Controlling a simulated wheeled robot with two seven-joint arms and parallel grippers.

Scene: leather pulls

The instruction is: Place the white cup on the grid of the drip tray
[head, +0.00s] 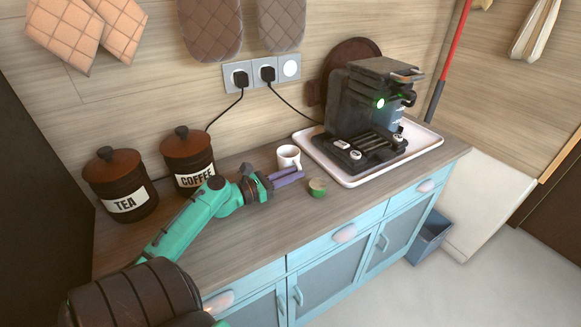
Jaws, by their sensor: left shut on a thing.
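The white cup (287,153) is upright, left of the coffee machine. My left gripper (289,176) reaches in from the left, its purple fingers pointing right at the cup's lower front. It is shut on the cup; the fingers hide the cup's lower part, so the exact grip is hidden. I cannot tell whether the cup touches the counter. The drip tray (366,150) is the low black front of the coffee machine, with a slatted grid on top; no cup stands on it. My right gripper is not in view.
The coffee machine (347,103) stands on a white tray (327,167) with a raised rim. Tea (122,184) and coffee (188,157) jars stand at left. The wooden counter (250,235) is clear in front.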

